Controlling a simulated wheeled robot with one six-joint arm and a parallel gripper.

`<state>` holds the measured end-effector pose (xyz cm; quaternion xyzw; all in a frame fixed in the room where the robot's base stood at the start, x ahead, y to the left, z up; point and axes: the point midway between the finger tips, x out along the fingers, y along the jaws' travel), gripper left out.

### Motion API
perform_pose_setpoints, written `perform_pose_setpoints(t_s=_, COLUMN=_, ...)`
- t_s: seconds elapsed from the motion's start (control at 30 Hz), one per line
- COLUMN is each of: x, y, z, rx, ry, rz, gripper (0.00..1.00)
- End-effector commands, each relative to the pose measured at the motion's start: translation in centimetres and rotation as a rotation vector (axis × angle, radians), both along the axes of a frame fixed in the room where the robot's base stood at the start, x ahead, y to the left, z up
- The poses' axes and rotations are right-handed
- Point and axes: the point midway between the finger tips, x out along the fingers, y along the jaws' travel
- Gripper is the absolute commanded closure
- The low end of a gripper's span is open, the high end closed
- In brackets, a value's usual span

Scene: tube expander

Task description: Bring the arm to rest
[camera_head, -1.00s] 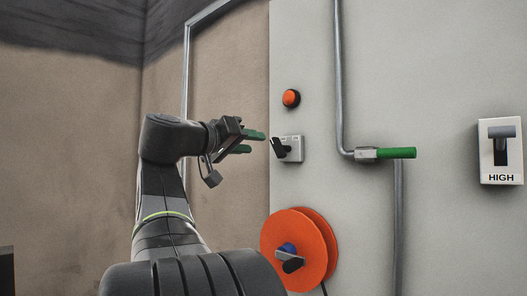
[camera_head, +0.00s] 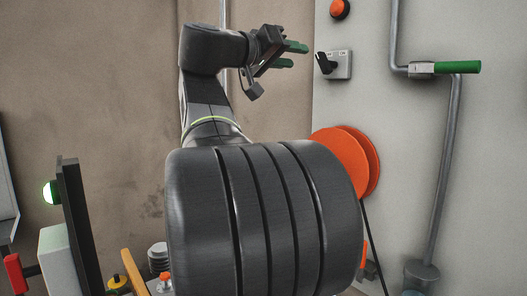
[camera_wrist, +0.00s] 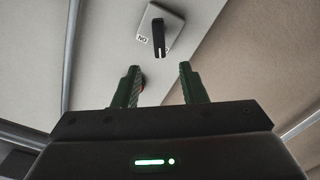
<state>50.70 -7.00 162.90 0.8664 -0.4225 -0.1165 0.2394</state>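My gripper (camera_head: 296,55) is raised in front of the wall panel, its two green fingers apart with nothing between them. It points right, toward a grey switch plate with a black knob (camera_head: 326,63), and stays clear of it. In the wrist view the green fingers of my gripper (camera_wrist: 158,88) are spread, and the switch plate (camera_wrist: 172,22) with its black knob lies beyond them. My arm is bent upward from its large dark ribbed link.
An orange reel (camera_head: 343,160) is mounted low on the panel, partly behind my arm. A green-handled valve (camera_head: 458,67) on a pipe is at right, an orange button (camera_head: 340,9) above the switch. Equipment with a green lamp (camera_head: 50,193) stands at lower left.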

Motion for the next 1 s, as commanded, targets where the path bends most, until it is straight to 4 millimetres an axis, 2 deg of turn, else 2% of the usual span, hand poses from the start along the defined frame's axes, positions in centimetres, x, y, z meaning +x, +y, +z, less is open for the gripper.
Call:
perform_pose_setpoints(t_s=0.6, x=6.1, y=-7.9, z=0.2, rx=0.001, ry=0.002, rz=-0.003, gripper=0.62)
perform_pose_setpoints(t_s=0.8, x=7.0, y=-9.0, z=0.1, rx=0.0, ry=0.0, rz=-0.001, gripper=0.62)
perform_pose_setpoints(t_s=1.0, x=7.1, y=-9.1, z=0.0, rx=0.002, ry=-0.003, rz=0.0, gripper=0.62)
